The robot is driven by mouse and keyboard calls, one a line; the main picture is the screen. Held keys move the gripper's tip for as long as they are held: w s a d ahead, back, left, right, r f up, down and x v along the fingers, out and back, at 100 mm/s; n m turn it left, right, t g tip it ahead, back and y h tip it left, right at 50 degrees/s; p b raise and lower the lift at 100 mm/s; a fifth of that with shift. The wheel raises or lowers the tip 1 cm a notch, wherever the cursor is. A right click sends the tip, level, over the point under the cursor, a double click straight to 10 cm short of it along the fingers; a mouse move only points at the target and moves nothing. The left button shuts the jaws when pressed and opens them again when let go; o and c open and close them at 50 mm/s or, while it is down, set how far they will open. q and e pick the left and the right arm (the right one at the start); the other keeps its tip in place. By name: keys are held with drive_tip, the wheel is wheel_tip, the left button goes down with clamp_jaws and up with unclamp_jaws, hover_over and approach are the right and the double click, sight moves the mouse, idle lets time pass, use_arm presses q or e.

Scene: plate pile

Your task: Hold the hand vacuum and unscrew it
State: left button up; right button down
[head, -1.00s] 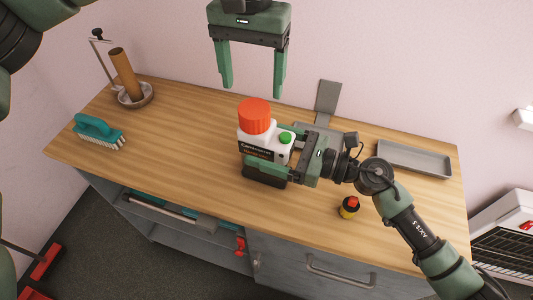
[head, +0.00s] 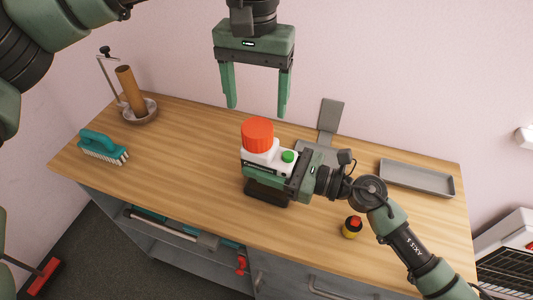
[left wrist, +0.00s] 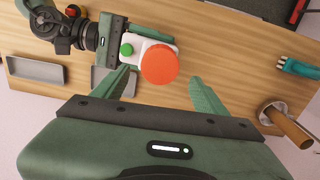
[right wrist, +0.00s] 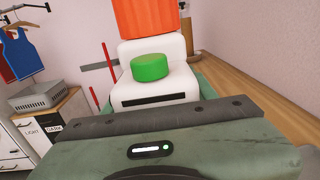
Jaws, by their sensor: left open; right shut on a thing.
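The hand vacuum (head: 261,160) shows as a white body with a large red cap (head: 257,134) on top and a green button (head: 288,156). It stands upright above the wooden counter. My right gripper (head: 262,172) is shut on its white body from the right. A dark block (head: 267,192) shows under the gripper; I cannot tell whether it belongs to the vacuum. My left gripper (head: 257,110) is open and empty, fingers pointing down, above and behind the red cap. In the left wrist view the cap (left wrist: 160,64) shows beyond and between the open fingers, not touching them.
A teal brush (head: 102,146) and a holder with a brown roll (head: 130,92) stand at the left. A grey tray (head: 417,177) lies at the right. The counter's left-middle is clear.

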sight(257, 127)
use_arm(q)
drive_tip(key=n, duration=0.3)
drive_tip(key=shift+f+n, duration=0.2)
drive_tip(key=shift+n, duration=0.3)
drive_tip(key=shift+f, duration=3.85)
